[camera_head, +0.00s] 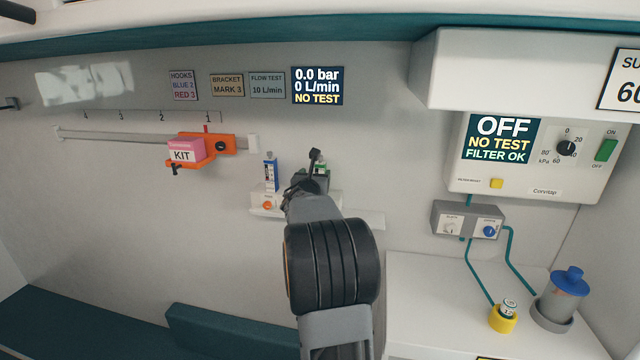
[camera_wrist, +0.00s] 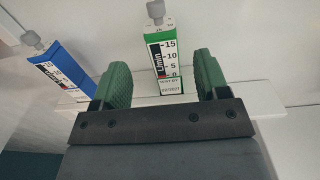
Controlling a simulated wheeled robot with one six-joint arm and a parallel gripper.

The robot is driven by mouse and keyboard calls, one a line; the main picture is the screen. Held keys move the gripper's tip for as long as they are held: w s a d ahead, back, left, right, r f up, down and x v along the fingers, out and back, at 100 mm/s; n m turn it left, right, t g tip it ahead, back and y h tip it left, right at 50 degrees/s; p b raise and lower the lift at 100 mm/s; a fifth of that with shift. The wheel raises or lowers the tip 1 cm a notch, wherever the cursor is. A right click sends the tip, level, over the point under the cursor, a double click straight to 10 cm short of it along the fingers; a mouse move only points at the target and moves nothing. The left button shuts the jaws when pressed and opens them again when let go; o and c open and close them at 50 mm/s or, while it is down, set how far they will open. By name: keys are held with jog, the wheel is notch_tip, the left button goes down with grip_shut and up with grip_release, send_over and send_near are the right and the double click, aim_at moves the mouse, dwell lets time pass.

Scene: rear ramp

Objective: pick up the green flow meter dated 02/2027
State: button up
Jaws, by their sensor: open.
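The green flow meter (camera_wrist: 163,58) stands upright on the shelf in the wrist view, with a scale marked L/min and a small date label that seems to end in 2027. My gripper (camera_wrist: 162,84) is open, with one green-padded finger on each side of the meter's lower part. I cannot tell whether either pad touches it. In the head view, only a bit of the green flow meter (camera_head: 321,168) shows behind my gripper (camera_head: 312,176). My arm hides the rest.
A blue flow meter (camera_head: 270,173) stands to the left on the same narrow shelf (camera_head: 367,219); it also shows in the wrist view (camera_wrist: 62,72). An orange bracket (camera_head: 221,144) holding a pink kit box (camera_head: 186,151) is on the wall rail further left. A suction unit (camera_head: 535,165) is at right.

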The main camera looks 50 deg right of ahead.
aim_at(321, 166)
jog(key=shift+p+x, duration=1.6)
jog(key=shift+x, duration=2.75)
jog(key=shift+s+d+f, duration=0.1)
jog(key=shift+s, duration=0.05)
jog(key=shift+c, duration=0.3)
grip_shut()
